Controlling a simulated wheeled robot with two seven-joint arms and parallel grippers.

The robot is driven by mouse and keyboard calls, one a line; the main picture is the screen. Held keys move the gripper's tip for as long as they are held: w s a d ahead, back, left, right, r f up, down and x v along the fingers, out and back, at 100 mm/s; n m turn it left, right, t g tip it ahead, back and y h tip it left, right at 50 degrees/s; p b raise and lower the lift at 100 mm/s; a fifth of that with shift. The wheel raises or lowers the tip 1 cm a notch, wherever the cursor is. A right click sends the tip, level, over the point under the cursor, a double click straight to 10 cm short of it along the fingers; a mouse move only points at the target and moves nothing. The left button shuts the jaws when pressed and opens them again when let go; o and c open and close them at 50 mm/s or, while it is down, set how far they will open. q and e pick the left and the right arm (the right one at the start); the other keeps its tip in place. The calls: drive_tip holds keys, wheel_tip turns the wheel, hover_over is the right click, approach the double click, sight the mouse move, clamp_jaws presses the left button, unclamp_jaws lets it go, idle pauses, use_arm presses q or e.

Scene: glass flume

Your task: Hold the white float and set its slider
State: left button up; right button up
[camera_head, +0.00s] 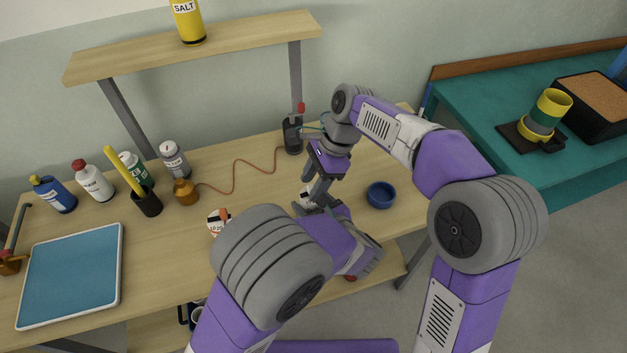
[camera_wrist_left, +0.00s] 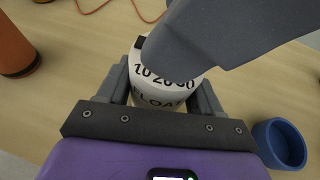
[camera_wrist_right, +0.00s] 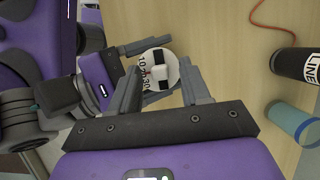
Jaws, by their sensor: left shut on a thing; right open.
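The white float (camera_wrist_left: 150,95) is held between the fingers of my left gripper (camera_wrist_left: 160,92), low over the table. Its side has black numbers and the word FLOAT. In the right wrist view the top of the float (camera_wrist_right: 159,70) shows black blocks and a pale middle piece; I cannot tell which part is the slider. My right gripper (camera_wrist_right: 163,88) is open, with its fingertips close to the float, one on each side. In the left wrist view a grey right finger covers part of the float. In the head view the float (camera_head: 304,201) is small and partly hidden.
A blue bowl (camera_head: 381,194) stands right of the grippers. A black device (camera_head: 292,136) with an orange cable stands behind them. A white marked object with orange (camera_head: 218,221) is to the left. A blue tray (camera_head: 72,276) and several bottles occupy the left side. A shelf (camera_head: 195,48) spans above.

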drive_tip(key=shift+f, duration=0.1)
clamp_jaws()
idle(0.4)
drive_tip(key=shift+w+d, duration=0.35)
drive_tip(key=shift+d, duration=0.5)
unclamp_jaws()
drive_tip(key=shift+a, duration=0.1)
drive_tip(key=v, duration=1.2)
